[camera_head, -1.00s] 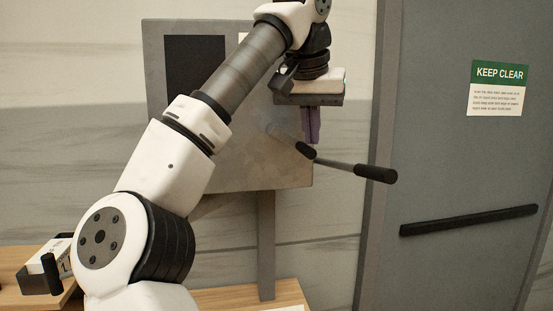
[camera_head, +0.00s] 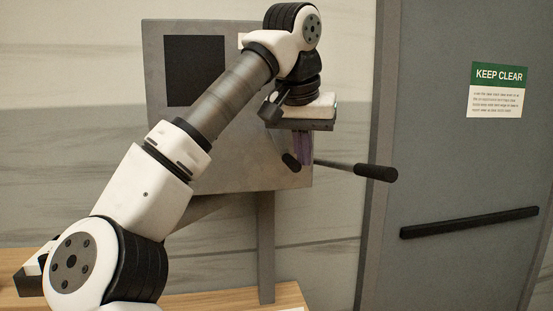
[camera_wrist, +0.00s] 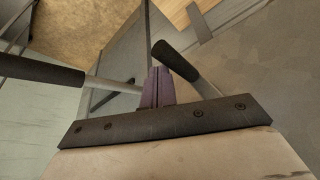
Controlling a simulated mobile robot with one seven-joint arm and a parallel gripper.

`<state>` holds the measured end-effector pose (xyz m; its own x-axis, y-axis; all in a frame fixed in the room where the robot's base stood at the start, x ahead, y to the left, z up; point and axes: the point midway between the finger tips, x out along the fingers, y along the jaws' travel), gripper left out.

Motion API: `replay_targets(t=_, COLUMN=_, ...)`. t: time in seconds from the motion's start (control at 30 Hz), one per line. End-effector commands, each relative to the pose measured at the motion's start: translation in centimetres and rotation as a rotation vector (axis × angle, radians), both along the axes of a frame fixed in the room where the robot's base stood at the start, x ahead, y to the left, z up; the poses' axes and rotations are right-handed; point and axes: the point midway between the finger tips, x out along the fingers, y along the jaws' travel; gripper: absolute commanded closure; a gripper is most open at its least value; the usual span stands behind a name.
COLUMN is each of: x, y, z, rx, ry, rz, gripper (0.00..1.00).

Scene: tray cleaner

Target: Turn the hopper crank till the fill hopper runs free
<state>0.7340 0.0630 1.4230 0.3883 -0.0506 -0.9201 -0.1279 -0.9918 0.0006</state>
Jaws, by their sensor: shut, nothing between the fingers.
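A crank arm ends in a short black grip (camera_head: 291,161) at the lower front of the grey panel (camera_head: 225,165). Its hub is partly hidden behind my arm. My gripper (camera_head: 304,150) has its purple fingers shut and empty, pointing down just right of that grip in the head view. In the wrist view, the fingers (camera_wrist: 156,88) lie close beside the black grip (camera_wrist: 175,60); I cannot tell whether they touch it. A second, longer metal rod with a black handle (camera_head: 375,172) sticks out to the right, also showing at left in the wrist view (camera_wrist: 40,68).
A grey door (camera_head: 440,150) with a dark push bar (camera_head: 468,221) and a green-and-white sign (camera_head: 498,88) stands at right. A wooden bench (camera_head: 235,299) runs below the panel.

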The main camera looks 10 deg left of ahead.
Motion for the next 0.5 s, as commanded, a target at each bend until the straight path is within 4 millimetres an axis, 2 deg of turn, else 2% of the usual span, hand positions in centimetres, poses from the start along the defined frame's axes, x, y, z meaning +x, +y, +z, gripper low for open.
replay_targets(t=0.13, x=-0.34, y=0.84, z=-0.46, rx=0.0, ry=0.001, rz=0.001, gripper=1.0)
replay_targets(t=0.5, x=-0.44, y=1.12, z=-0.5, rx=-0.001, ry=0.001, rz=0.002, gripper=1.0)
